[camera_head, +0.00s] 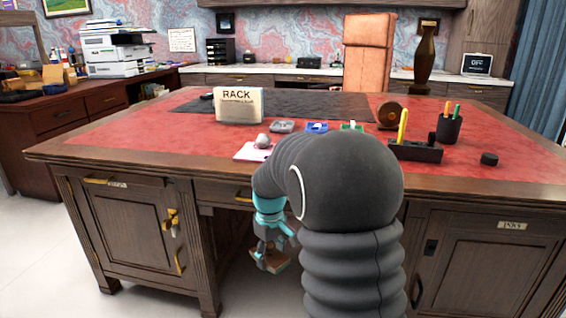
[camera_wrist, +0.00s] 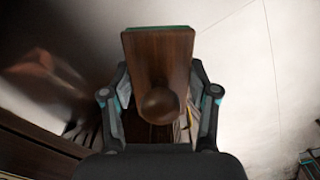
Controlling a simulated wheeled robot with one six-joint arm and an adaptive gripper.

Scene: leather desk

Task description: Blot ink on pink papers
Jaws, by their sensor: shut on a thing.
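My gripper (camera_head: 270,245) hangs low in front of the desk, below the red leather top. It is shut on a wooden rocker blotter (camera_wrist: 150,55), a brown block with a round knob and a green edge at its far end. In the wrist view the two fingers of my gripper (camera_wrist: 160,108) stand on either side of the knob. The blotter also shows in the head view (camera_head: 283,258). A pale pink paper (camera_head: 246,152) lies near the desk's front edge, with a grey round object (camera_head: 263,141) on it. My arm hides the desk to its right.
A sign reading RACK (camera_head: 238,105) stands at the back left of the leather. A grey tray (camera_head: 283,126), blue tray (camera_head: 316,127) and green-edged tray (camera_head: 351,126) sit mid-desk.

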